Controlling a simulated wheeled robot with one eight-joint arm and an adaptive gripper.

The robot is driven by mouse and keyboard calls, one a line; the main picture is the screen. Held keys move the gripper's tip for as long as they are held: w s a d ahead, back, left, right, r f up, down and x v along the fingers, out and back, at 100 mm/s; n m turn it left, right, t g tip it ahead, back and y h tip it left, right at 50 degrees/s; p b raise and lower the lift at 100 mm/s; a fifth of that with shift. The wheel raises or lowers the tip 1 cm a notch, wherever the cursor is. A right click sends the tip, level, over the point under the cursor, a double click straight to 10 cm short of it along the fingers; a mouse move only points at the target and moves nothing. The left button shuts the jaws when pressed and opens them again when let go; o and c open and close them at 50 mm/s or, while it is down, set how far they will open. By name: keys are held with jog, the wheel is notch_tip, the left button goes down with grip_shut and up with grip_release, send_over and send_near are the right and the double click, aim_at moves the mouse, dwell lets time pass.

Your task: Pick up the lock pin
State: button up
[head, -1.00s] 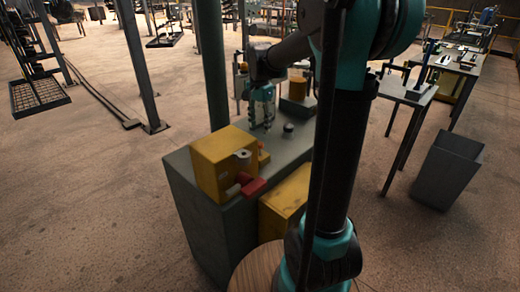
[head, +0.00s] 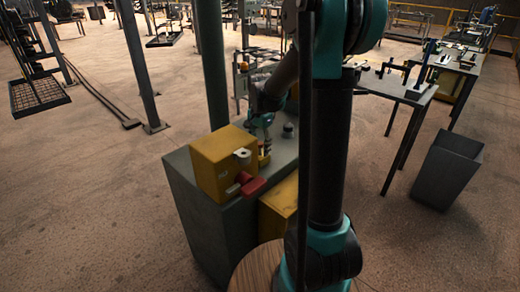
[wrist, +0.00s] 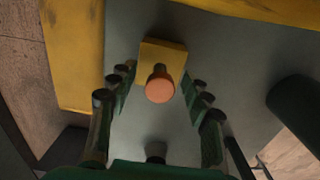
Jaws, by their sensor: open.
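The lock pin, as I take it, is a dark pin with a round orange top (wrist: 160,90) in the wrist view. It stands on a small yellow block (wrist: 163,52), which also shows in the head view (head: 265,160), beside the large yellow box. My gripper (wrist: 160,74) is open, with its green and dark fingers on both sides of the pin and apart from it. In the head view my gripper (head: 262,138) is low over the grey cabinet, just behind the large yellow box. The pin is hard to make out there.
The large yellow box (head: 212,167) stands on the grey cabinet top (head: 283,152), with a red piece (head: 254,186) at its front. A dark knob (head: 288,130) is to the right. A green post (head: 211,70) rises behind. A grey bin (head: 447,172) stands on the floor at right.

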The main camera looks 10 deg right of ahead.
grip_shut()
jog(key=shift+r, duration=0.15)
dwell(0.4)
